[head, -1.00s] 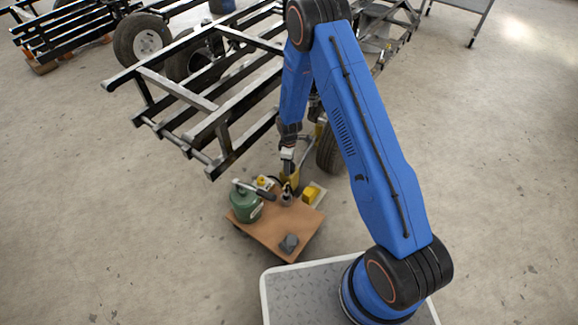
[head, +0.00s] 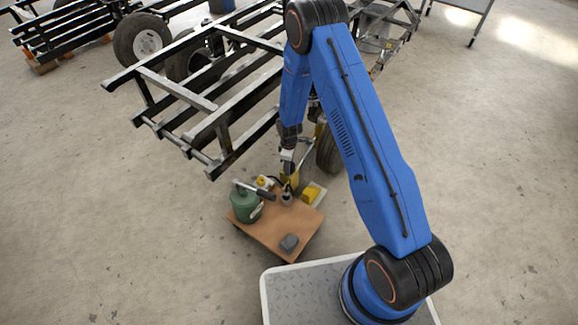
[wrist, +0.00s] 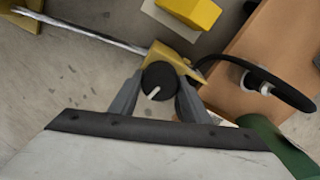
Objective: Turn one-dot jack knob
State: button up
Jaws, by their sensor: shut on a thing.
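A round black knob (wrist: 159,80) with a white pointer line shows in the wrist view, on a yellow jack (wrist: 176,62). My gripper (wrist: 157,90) is shut on the knob, with one grey finger on each side of it. No dot mark can be made out on the jack. In the head view my gripper (head: 287,168) reaches down to the yellow jack (head: 291,181), beside the trailer frame's wheel; the knob is too small or hidden there.
The black trailer frame (head: 205,125) stands close on the left. The floor on the right is clear.

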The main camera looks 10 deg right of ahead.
jog(key=m, duration=0.8)
jog(key=shift+m, duration=0.4)
jog(key=m, duration=0.3)
jog(key=shift+m, duration=0.3)
jog(key=m, duration=0.4)
jog(key=shift+d, duration=0.1)
jog(key=m, duration=0.9)
jog(key=shift+m, duration=0.3)
jog(key=m, duration=0.4)
jog(key=shift+m, duration=2.1)
